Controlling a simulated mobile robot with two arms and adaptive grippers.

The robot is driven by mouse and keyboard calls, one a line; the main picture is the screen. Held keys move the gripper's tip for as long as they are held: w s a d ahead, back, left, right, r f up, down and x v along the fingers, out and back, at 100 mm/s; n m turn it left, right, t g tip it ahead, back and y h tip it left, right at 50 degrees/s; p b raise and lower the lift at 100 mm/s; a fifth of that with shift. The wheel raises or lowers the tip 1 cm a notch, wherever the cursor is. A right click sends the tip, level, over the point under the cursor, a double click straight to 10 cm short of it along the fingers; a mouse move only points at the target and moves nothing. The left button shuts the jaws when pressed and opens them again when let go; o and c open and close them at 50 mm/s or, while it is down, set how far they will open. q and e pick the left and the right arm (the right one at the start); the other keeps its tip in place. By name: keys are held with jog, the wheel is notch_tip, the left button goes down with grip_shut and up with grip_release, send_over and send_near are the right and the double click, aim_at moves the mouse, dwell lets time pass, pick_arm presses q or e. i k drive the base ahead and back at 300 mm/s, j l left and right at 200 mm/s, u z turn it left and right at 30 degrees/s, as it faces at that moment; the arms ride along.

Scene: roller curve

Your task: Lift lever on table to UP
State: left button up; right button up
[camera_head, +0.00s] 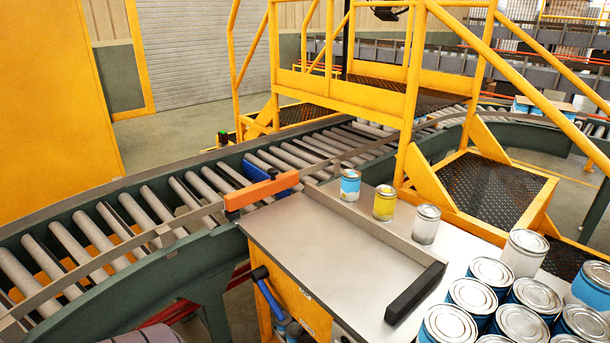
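A blue lever (269,300) shows on the yellow front side of the metal-topped table (335,247). A round black piece (260,272) is at its upper end, near the table's left front corner. The blue bar slants down and to the right from there. Its lower end is near some blue and grey parts at the bottom, and I cannot make out how they join. Neither of my grippers is in view, and nothing of mine is seen touching the lever.
A curved roller conveyor (120,232) runs behind the table. Several cans (520,322) crowd the right. Yellow stairs (488,190) stand behind.

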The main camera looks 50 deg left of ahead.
aim_at(257, 276)
jog(key=u, duration=1.85)
